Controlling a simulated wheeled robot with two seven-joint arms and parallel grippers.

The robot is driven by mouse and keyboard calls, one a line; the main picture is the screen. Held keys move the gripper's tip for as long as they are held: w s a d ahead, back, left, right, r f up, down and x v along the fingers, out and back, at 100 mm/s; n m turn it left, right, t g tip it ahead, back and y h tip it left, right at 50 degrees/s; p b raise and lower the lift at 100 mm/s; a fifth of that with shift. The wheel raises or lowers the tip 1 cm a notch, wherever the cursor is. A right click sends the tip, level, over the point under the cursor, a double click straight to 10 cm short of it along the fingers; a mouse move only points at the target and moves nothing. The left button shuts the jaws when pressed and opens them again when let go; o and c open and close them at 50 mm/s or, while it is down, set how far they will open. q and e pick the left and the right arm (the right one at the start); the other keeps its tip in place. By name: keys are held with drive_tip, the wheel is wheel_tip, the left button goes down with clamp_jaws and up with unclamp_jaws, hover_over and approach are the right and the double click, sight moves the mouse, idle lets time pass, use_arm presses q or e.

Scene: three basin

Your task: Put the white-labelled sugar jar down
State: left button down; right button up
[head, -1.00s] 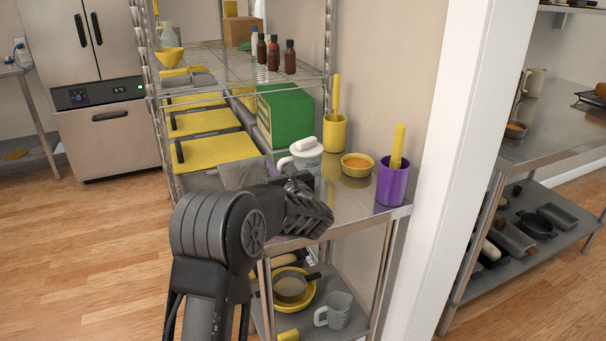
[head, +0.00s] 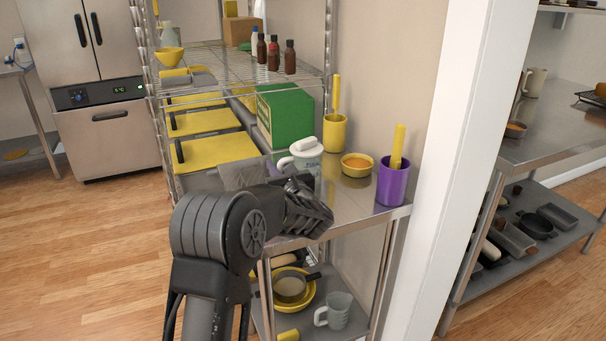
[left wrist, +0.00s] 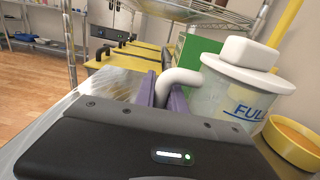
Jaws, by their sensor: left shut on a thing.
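The sugar jar (head: 307,160) has a clear body, a white lid with a knob and a white handle. It stands upright at the steel side table (head: 347,205); its base is hidden behind my gripper, so I cannot tell whether it touches the top. In the left wrist view the jar (left wrist: 228,100) shows blue lettering reading "FULL". My left gripper (left wrist: 163,92) is shut on the jar's white handle, with purple finger pads on both sides of it. In the head view the left gripper (head: 287,188) is beside the jar. My right gripper is not in view.
A yellow bowl (head: 357,165) with orange contents stands just right of the jar. A purple holder (head: 392,184) and a yellow holder (head: 334,134) stand on the same table. A green box (head: 286,117) is behind. Free room lies at the table's front.

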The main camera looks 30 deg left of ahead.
use_arm(q)
drive_tip(key=shift+r, duration=0.15)
idle(0.5)
wheel_tip(320, 180, up, 10)
idle(0.4)
idle(0.6)
